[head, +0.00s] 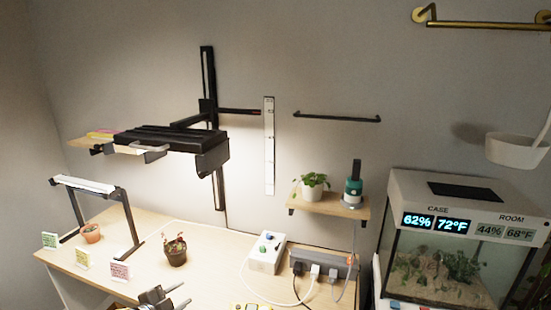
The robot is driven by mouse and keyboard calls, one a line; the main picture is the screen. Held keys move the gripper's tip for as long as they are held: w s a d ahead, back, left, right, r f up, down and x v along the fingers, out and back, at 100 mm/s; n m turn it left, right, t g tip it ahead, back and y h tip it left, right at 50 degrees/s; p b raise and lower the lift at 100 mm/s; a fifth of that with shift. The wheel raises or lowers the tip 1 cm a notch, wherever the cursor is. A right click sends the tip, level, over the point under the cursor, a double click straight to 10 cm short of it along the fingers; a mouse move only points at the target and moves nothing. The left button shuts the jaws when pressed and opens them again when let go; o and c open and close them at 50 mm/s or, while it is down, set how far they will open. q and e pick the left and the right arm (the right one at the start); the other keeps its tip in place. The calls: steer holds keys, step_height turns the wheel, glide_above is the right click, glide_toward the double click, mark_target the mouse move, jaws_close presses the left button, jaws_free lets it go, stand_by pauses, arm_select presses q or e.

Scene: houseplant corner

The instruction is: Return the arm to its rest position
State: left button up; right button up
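My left gripper (186,293) is at the bottom edge of the head view, low over the front of the wooden desk (215,270). Its two grey fingers point right with a gap between them, and nothing shows in the gap. Most of the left arm is cut off by the picture's lower edge. My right gripper and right arm are not in view.
A dark pot with a reddish plant (175,252) stands just behind the gripper. A white switch box (265,256) and a power strip (322,266) with cables lie to the right. A lamp frame (122,215) and terracotta pot (91,234) stand left; a glass terrarium (440,262) stands far right.

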arm_select(q)
steer(key=s+d+f+n+g+y, duration=0.2)
steer(key=s+f+n, duration=0.2)
steer(key=s, duration=0.5)
steer(key=s+d+f+n+g+y, duration=0.1)
steer(key=s+d+f+n+y, duration=0.2)
steer(key=s, duration=0.5)
steer(key=s+a+f+n+g, duration=0.1)
steer(key=s+n+g, duration=0.2)
steer(key=s, duration=0.8)
steer(key=s+a+f+n+g, duration=0.1)
steer(key=s+f+n+g, duration=0.15)
steer(key=s, duration=0.75)
step_height(320, 180, down, 27)
steer(key=s+g, duration=0.2)
steer(key=s+a+f+g+y, duration=0.1)
steer(key=s+a+f, duration=0.1)
steer(key=s+f, duration=1.1)
steer(key=s, duration=0.2)
steer(key=shift+s+a+f, duration=0.25)
steer(key=shift+s+f, duration=0.05)
steer(key=shift+c, duration=0.2)
